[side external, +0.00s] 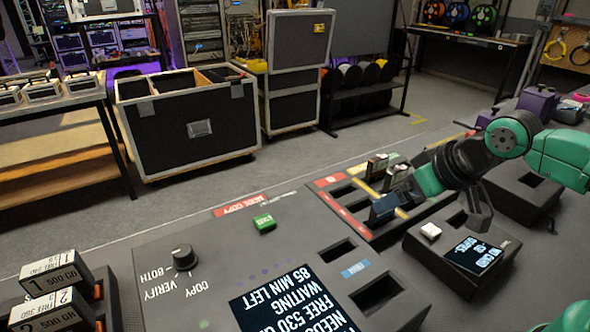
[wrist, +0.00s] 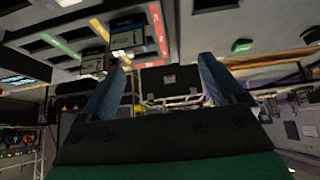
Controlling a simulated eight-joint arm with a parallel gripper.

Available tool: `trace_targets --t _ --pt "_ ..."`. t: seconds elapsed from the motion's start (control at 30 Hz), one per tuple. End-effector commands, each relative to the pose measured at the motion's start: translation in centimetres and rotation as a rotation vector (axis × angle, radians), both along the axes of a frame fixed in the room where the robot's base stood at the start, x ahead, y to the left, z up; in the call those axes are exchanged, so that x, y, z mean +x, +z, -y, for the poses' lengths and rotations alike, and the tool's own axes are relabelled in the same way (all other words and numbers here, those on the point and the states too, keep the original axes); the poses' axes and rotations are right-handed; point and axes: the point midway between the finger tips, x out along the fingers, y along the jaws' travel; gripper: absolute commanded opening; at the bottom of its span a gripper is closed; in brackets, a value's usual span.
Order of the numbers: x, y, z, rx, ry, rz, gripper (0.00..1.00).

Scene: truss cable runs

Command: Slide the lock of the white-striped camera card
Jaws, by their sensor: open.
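Two upright camera cards stand in the slotted tray (side external: 334,203) in the side view: one dark with a pale top (side external: 377,166), one greyish (side external: 397,177) close to my gripper (side external: 388,204). I cannot tell a white stripe or a lock on either. In the wrist view, a dark card with a pale blue-white label (wrist: 128,33) is in the upper left, beyond the left fingertip. My gripper's blue fingers (wrist: 160,68) are apart, with no card between them. My arm and fingers hide part of the tray in the side view.
The console panel (side external: 218,257) has a knob (side external: 184,257), a green button (side external: 264,222) and a screen (side external: 290,305). A smaller box with a screen (side external: 474,254) stands below my arm. Labelled boxes (side external: 52,282) are at the left. A black road case (side external: 190,125) stands beyond the bench.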

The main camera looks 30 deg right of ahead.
Motion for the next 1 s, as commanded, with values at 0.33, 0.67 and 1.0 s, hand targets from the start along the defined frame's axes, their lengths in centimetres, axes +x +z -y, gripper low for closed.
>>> trace_targets --t 0.33,0.67,1.0 --pt "4.3 3.8 3.4 -0.043 -0.021 -0.185 0.00" --pt "10.5 4.9 10.5 -0.037 -0.018 -0.478 0.00" --pt "12.3 3.3 14.5 0.000 -0.002 -0.618 0.00"
